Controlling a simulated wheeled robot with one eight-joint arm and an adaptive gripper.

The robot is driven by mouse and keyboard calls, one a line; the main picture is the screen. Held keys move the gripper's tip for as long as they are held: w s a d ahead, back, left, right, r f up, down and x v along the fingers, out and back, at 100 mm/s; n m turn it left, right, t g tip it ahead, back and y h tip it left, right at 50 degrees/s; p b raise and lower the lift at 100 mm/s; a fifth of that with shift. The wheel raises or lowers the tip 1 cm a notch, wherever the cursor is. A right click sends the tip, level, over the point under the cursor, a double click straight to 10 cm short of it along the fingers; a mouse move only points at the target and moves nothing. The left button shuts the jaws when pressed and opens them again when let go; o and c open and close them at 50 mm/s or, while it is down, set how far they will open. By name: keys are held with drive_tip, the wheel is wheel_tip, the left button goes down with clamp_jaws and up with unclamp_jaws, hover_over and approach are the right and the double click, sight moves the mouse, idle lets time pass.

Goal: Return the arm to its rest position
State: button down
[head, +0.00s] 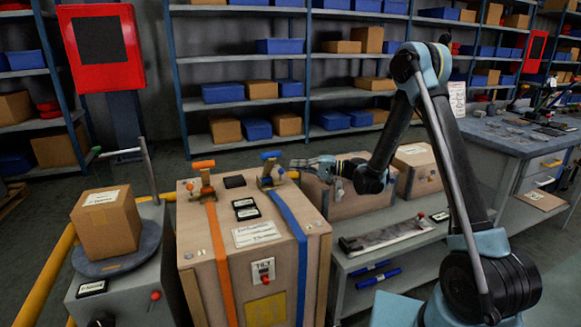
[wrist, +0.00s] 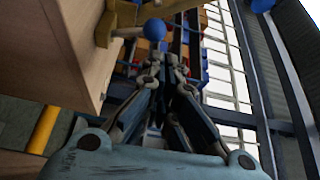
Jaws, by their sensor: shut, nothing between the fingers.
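My gripper (head: 297,163) is at the end of my arm, which reaches out to the left over the middle of the scene. In the wrist view, the fingers of my gripper (wrist: 165,65) are together and empty. The fingertips are close to the right of a blue-handled clamp (head: 268,170) on top of a large wooden crate (head: 190,255). A blue knob (wrist: 154,29) shows just beyond the fingertips in the wrist view. I cannot tell whether they touch.
Orange and blue straps run over the crate, beside an orange-handled clamp (head: 205,180). A low bench (head: 385,262) with boxes stands below my arm. A cardboard box (head: 107,222) sits on a turntable at left. A workbench (head: 495,140) stands at right; shelves fill the back.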

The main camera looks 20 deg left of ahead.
drive_tip(key=v, duration=0.8)
drive_tip(key=s+d+r+m+t+h, duration=0.1)
drive_tip(key=s+d+r+t+h, duration=0.25)
drive_tip(key=d, duration=0.75)
drive_tip(key=s+d+r+t+h, duration=0.2)
drive_tip(key=s+d+r+h, duration=0.15)
drive_tip(key=d, duration=0.65)
drive_tip(key=s+d+f+h, duration=0.3)
drive_tip(key=s+d, duration=0.4)
drive_tip(key=d, duration=0.2)
drive_tip(key=s+d+f+m+t+h, duration=0.1)
drive_tip(key=s+d+f+h, duration=0.1)
drive_tip(key=s+d+h, duration=0.2)
drive_tip(key=s+d+f+m+h, duration=0.1)
drive_tip(key=s+d+f+h, duration=0.2)
drive_tip(key=s+d, duration=0.7)
drive_tip(key=d, duration=0.5)
drive_tip(key=shift+s+d+f+h, duration=0.3)
drive_tip(key=shift+s+h, duration=0.05)
drive_tip(key=shift+h, duration=0.05)
drive_tip(key=shift+a+t, duration=0.15)
drive_tip(key=shift+t, duration=0.1)
